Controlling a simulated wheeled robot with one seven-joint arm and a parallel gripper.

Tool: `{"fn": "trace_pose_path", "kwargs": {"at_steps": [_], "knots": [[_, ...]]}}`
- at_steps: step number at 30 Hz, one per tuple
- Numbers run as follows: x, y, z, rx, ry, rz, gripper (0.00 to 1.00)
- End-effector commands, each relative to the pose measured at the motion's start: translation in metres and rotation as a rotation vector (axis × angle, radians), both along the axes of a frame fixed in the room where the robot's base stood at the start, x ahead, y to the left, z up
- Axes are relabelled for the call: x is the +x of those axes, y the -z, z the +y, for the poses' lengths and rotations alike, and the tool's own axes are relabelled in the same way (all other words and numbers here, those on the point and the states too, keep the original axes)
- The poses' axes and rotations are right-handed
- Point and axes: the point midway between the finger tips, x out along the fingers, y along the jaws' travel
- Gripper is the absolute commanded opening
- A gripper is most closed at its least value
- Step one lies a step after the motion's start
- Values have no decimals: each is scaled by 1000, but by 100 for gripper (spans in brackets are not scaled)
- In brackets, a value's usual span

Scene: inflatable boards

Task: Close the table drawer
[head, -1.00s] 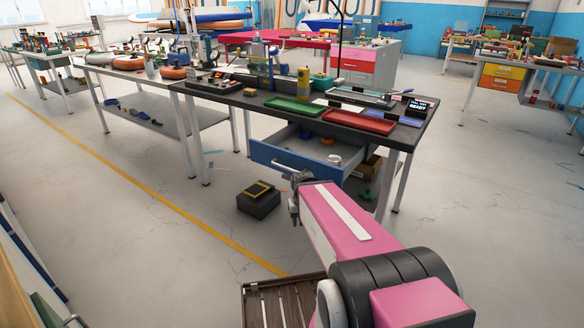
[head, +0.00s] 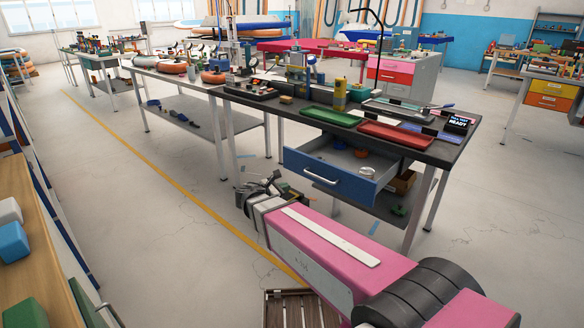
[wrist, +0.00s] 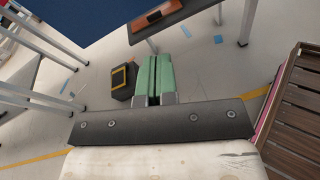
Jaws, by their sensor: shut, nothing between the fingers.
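The table drawer (head: 325,178) has a blue front with a pale bar handle and sticks out open from under the dark-topped workbench (head: 436,152) in the head view. A few small items lie inside it, including an orange one and a white one. My gripper (wrist: 153,75) shows in the wrist view with its two green fingers together and nothing between them. In the head view my gripper (head: 262,185) is in front of and to the left of the drawer, apart from it. A blue surface at the top of the wrist view may be the drawer front, but I cannot tell.
A dark box with a yellow-edged top (wrist: 123,80) is on the floor beside my gripper. A slatted wooden crate (head: 290,309) stands on the floor in front. Trays and tools cover the workbench. A shelf (head: 40,275) stands at left; the floor between is largely clear.

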Motion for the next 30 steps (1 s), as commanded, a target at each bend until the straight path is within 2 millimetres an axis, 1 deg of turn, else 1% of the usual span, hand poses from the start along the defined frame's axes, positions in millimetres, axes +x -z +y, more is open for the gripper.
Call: {"fn": "trace_pose_path", "kwargs": {"at_steps": [1,4,7,10,16,30], "knots": [[4,-8,20,-81,-48,7,0],[7,-23,44,-210,-110,15,0],[7,-32,58,-287,-142,17,0],[8,-35,62,-317,-153,19,0],[23,-35,48,-317,-152,20,0],[81,-35,-10,-315,-150,18,0]]}}
